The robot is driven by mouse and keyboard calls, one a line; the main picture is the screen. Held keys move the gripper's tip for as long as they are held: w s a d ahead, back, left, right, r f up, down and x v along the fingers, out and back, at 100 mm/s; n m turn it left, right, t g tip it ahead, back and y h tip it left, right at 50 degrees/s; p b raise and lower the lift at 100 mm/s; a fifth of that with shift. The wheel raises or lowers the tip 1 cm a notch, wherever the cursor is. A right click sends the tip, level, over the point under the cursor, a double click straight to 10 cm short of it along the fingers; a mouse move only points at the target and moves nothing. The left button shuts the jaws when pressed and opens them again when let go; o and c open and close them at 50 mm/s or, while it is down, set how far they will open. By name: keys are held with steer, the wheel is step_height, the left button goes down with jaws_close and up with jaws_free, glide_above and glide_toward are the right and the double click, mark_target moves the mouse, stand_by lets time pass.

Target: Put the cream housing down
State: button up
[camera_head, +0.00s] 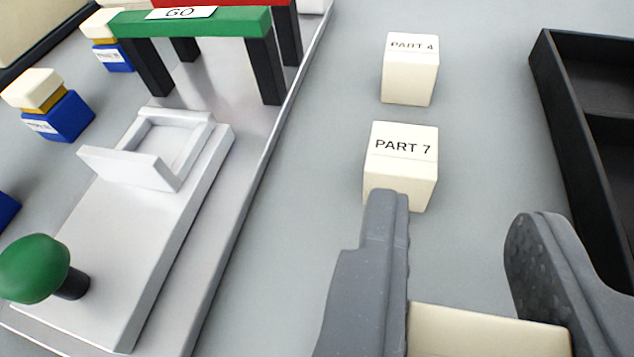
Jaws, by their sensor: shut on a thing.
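My gripper (458,262) is at the bottom right, with its two grey fingers on either side of a cream housing (488,332). It is shut on this housing, and only the housing's upper part shows at the lower picture edge. Any label on it and its underside are out of view. I cannot tell whether it touches the surface below. A cream block marked PART 7 (402,150) stands just beyond the left fingertip, which overlaps its lower edge in the picture. Another cream block marked PART 4 (410,72) stands farther back.
A black tray with compartments (565,120) is at the right. At the left, a pale plate holds a white open fixture (130,168) and a green knob (35,268). A green GO gate (195,24) stands behind, near blue, yellow and cream stacks (58,118). Grey surface between is clear.

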steer(key=shift+w+a+f, duration=0.1)
steer(key=shift+w+a, duration=0.3)
steer(key=shift+w, duration=0.4)
steer(key=shift+w+a+f+b, duration=0.15)
steer(key=shift+f+b, duration=0.35)
steer(key=shift+f, duration=1.05)
steer(key=shift+f, duration=0.1)
steer(key=shift+f, duration=0.15)
steer(key=o, duration=0.9)
steer(key=shift+o, duration=0.2)
steer(key=p+v, duration=0.2)
steer(key=v, duration=1.2)
